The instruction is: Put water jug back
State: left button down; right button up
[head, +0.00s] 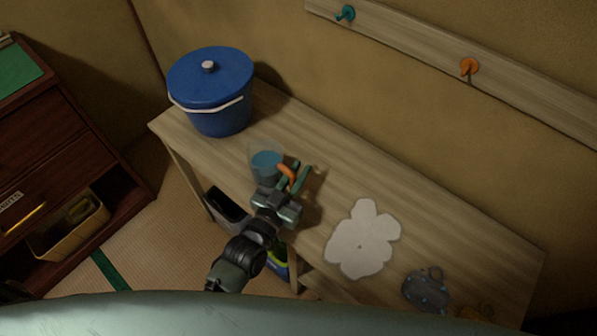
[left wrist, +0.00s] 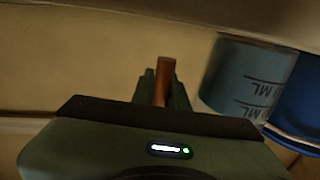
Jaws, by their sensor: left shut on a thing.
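The water jug (head: 265,163) is a clear vessel with blue water in it and an orange handle (head: 286,171). It is at the bench, in front of the blue lidded bucket (head: 211,91). My left gripper (head: 294,177) is shut on the handle, on the jug's right side. In the left wrist view the handle (left wrist: 164,82) stands between the fingers, and the jug's wall (left wrist: 245,76) with ML marks is at the right. I cannot tell whether the jug's base touches the bench. My right gripper is not in view.
The wooden bench (head: 345,165) is bare behind the jug. A pale flower-shaped mat (head: 362,240) and a grey-blue patterned object (head: 426,291) lie to the right. A rail with pegs (head: 468,67) is on the wall. A dark bin (head: 228,208) is below. A cabinet (head: 55,150) stands left.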

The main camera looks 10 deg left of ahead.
pick_arm(q)
jog(key=shift+r, duration=0.1)
jog(key=c, duration=1.4)
grip_release()
jog(key=shift+f, duration=0.2)
jog(key=shift+r, duration=0.15)
jog(key=v, duration=1.2)
jog(key=shift+b, duration=0.35)
